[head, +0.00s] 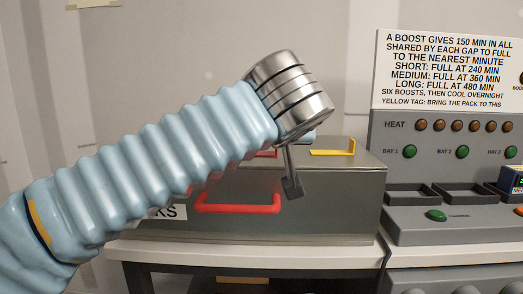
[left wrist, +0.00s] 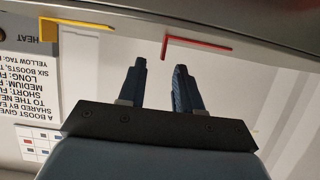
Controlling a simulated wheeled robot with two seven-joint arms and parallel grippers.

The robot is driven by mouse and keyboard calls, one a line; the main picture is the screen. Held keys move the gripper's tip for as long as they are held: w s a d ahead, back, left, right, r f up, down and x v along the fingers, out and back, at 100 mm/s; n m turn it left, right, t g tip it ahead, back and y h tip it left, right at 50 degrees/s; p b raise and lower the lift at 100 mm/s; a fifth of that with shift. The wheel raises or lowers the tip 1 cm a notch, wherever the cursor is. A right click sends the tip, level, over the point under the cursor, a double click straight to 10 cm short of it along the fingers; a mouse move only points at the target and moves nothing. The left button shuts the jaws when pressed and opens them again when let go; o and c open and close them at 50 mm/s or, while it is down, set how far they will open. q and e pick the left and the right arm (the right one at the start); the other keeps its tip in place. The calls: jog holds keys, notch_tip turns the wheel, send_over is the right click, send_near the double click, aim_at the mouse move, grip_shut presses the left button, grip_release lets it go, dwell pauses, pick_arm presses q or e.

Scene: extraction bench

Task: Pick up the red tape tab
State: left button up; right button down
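The red tape tab (left wrist: 198,43) is a thin bent strip on the grey box's edge in the left wrist view, just beyond my fingertips. In the head view only a small bit of the red tab (head: 267,154) shows on the box top; my arm hides the rest. My left gripper (left wrist: 159,67) has its two fingers apart with nothing between them. In the head view the left gripper (head: 291,189) points down in front of the box, and its fingers overlap. My right gripper is in neither view.
A yellow tab (head: 335,151) stands right of the red one on the grey box (head: 335,205). A red handle (head: 238,207) is on the box front. A charging panel (head: 445,135) with lamps, green buttons and bays stands at right.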

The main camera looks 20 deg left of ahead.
pick_arm(q)
jog(key=x, duration=0.2)
jog(key=p+x, duration=0.1)
jog(key=x, duration=0.2)
jog(key=shift+a+f, duration=0.1)
jog(key=shift+f, duration=0.2)
jog(key=shift+s, duration=0.1)
grip_shut()
